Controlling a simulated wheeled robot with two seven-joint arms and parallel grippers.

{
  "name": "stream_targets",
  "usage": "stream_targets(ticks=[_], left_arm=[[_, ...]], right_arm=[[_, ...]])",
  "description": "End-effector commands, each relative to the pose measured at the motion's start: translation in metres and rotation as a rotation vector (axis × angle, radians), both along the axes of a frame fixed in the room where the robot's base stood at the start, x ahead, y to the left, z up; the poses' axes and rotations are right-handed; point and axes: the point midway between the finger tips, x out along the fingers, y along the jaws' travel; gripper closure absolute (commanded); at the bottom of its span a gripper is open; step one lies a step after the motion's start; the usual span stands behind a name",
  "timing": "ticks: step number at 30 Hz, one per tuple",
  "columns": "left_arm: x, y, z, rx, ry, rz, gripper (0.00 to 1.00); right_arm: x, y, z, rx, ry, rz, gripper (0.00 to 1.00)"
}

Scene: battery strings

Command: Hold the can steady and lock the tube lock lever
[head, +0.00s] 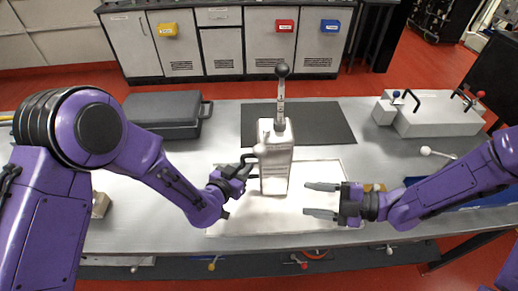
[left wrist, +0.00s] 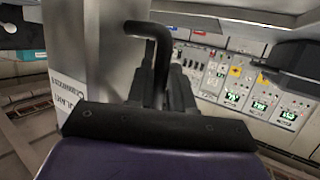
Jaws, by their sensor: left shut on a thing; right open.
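The can (head: 275,182) is a tall, pale metallic box, upright on a light tray (head: 318,173) in the middle of the table. A marked tube (head: 281,105) with a dark ball knob (head: 282,70) on top rises from it. I cannot make out a separate lock lever. My left gripper (head: 246,168) is at the can's left side, shut on its black bent handle. In the left wrist view the handle (left wrist: 150,30) stands between the fingers, beside the can's grey wall (left wrist: 112,45). My right gripper (head: 320,200) is open and empty, right of the can, fingers pointing at it.
A dark case (head: 160,112) lies at the back left, and a black mat (head: 325,122) lies behind the can. A grey box with levers (head: 437,118) stands at the back right. The tray's front is bare. Cabinets (head: 222,50) stand beyond the table.

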Motion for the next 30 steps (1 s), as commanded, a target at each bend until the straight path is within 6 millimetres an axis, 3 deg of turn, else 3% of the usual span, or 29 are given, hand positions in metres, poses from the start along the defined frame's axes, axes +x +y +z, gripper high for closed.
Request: stream_targets(ticks=[1, 3, 7, 11, 24, 30], left_arm=[[-0.002, 0.000, -0.004, 0.006, 0.007, -0.003, 1.00], [-0.002, 0.000, -0.004, 0.006, 0.007, -0.003, 1.00], [-0.002, 0.001, -0.003, 0.006, 0.006, -0.002, 1.00], [-0.001, 0.001, -0.003, 0.004, 0.006, -0.001, 1.00], [0.000, 0.001, -0.002, 0.003, 0.003, 0.001, 1.00], [0.000, 0.001, -0.002, 0.003, 0.003, 0.002, 1.00]], right_arm=[[0.015, 0.005, 0.033, 0.054, -0.064, 0.029, 0.43], [0.026, 0.010, 0.072, 0.114, -0.120, 0.074, 0.43], [0.032, 0.015, 0.112, 0.168, -0.173, 0.129, 0.43], [0.034, 0.027, 0.119, 0.177, -0.181, 0.145, 0.43], [0.054, 0.120, 0.118, 0.174, -0.179, 0.144, 0.43], [0.058, 0.133, 0.118, 0.176, -0.179, 0.141, 0.43]])
